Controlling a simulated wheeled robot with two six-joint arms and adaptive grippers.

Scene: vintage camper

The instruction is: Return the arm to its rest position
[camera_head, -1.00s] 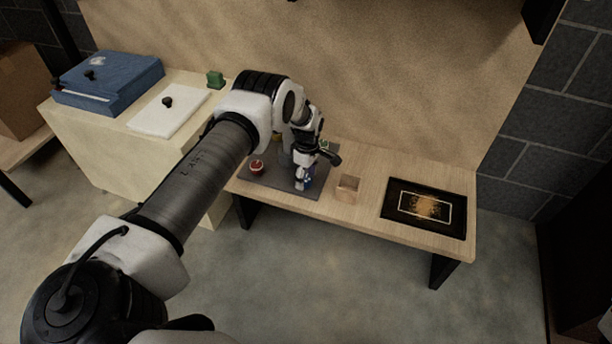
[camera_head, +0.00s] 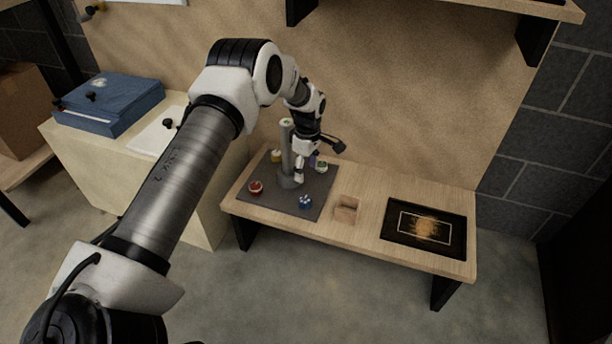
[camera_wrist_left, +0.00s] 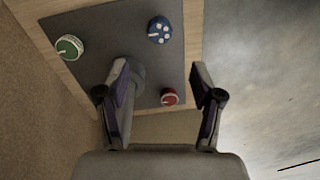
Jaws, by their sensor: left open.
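My left arm reaches in from the left in the head view. Its gripper (camera_head: 307,168) hangs over the dark grey mat (camera_head: 318,199) on the wooden bench, beside a grey post. In the left wrist view the gripper (camera_wrist_left: 160,68) has its two fingers wide apart with nothing held between them. A blue round piece with white dots (camera_head: 304,201) sits on the mat, apart from the fingers; it also shows in the left wrist view (camera_wrist_left: 159,30). My right gripper is not in view.
A small wooden box (camera_head: 347,209) and black framed panel (camera_head: 424,222) lie right. A blue case (camera_head: 110,103) stands left.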

